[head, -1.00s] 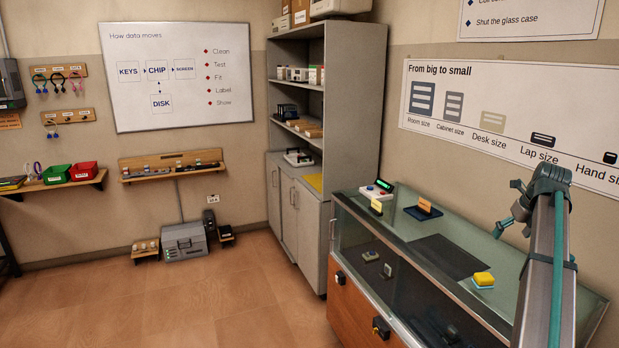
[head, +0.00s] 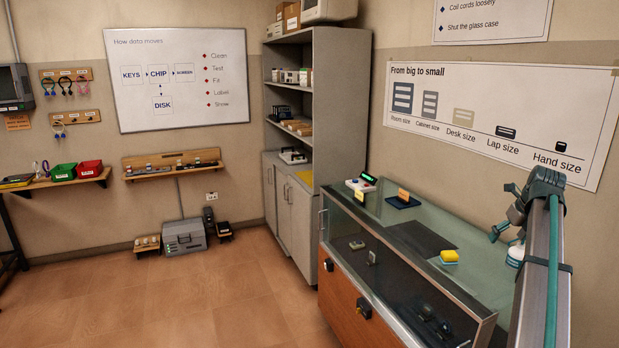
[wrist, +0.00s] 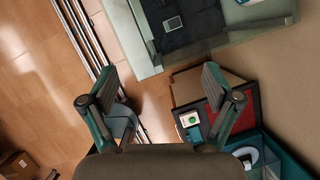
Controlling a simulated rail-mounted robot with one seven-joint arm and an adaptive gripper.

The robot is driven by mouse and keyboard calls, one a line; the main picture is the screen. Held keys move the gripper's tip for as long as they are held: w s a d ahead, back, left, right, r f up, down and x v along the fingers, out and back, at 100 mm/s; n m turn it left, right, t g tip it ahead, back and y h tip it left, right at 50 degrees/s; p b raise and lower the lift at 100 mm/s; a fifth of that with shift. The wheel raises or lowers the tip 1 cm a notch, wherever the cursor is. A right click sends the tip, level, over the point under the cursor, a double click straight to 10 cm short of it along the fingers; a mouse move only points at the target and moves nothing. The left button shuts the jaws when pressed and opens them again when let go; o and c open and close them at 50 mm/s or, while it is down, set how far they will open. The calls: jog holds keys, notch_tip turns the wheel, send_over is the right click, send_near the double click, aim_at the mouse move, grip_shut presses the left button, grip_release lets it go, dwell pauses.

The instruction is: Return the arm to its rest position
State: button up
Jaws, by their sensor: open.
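My arm rises at the right of the head view, with teal parts at its top beside the glass case. My gripper (wrist: 160,85) shows in the wrist view with its two fingers wide apart and nothing between them. In the head view I cannot make out the fingertips clearly.
A grey shelf cabinet (head: 340,100) stands behind. The floor (head: 220,300) at left is clear.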

jog(key=a+f+n+g, duration=0.2)
jog(key=a+f+n, duration=1)
jog(key=a+f, duration=0.85)
jog(key=s+a+f+n+g, duration=0.1)
jog(key=s+a+f+n, duration=0.5)
jog(key=a+f+n, duration=0.3)
jog(key=s+a+f+n+g, duration=0.1)
jog(key=s+a+f+n, duration=0.6)
jog(key=a+f, duration=0.4)
jog(key=s+a+f+n, duration=0.5)
jog(key=s+a+n, duration=0.2)
jog(key=s+n, duration=0.15)
jog(key=s+f+g+b, duration=0.7)
jog(key=s+f+b, duration=0.3)
jog(key=s+f, duration=1.8)
jog(key=shift+s+f, duration=0.2)
jog(key=shift+s, duration=0.25)
